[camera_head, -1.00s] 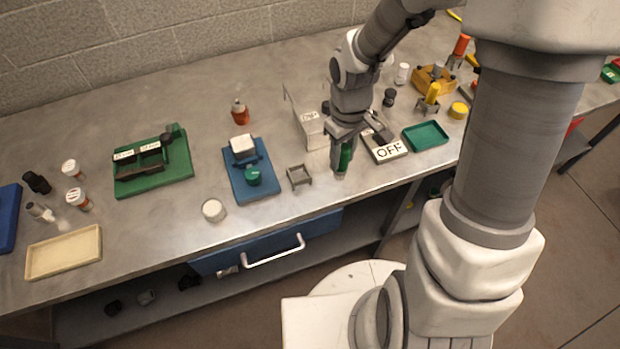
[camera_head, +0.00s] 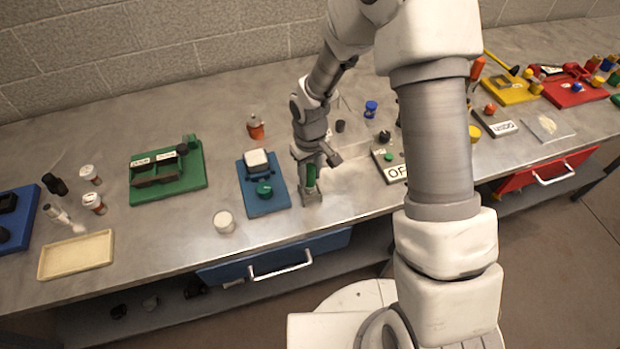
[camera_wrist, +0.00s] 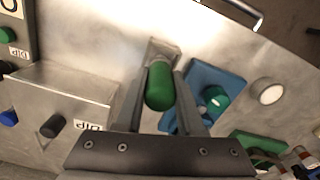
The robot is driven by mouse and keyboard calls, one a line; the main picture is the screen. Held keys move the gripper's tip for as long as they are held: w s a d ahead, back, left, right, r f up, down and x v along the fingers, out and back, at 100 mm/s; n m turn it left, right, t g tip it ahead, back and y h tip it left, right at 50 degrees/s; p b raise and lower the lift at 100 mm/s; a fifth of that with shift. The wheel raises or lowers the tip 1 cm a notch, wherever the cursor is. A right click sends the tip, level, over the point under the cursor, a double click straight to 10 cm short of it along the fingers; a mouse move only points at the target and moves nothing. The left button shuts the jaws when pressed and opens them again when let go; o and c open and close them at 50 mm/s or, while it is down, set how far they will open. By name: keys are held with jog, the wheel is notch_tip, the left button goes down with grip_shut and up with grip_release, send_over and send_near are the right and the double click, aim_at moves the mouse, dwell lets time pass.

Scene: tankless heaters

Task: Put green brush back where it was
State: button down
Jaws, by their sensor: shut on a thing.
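The green brush (camera_head: 312,175) is held upright between the fingers of my gripper (camera_head: 309,166), at the front part of the bench. In the wrist view the rounded green handle (camera_wrist: 159,88) lies between the two fingers (camera_wrist: 163,75). The small grey stand (camera_head: 311,198) is directly below the brush. It shows partly past the fingertips in the wrist view (camera_wrist: 163,48). The brush's lower end is hidden, so I cannot tell whether it is in the stand or just above it.
A blue board (camera_head: 267,205) with a green knob and white block is close on the left, with a white round jar (camera_head: 224,222) before it. A grey box labelled DIP (camera_wrist: 62,95) is on the right. The bench front edge is near.

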aim_at(310, 181)
jog(key=shift+f, duration=1.35)
jog(key=shift+f, duration=0.15)
jog(key=c, duration=0.5)
grip_release()
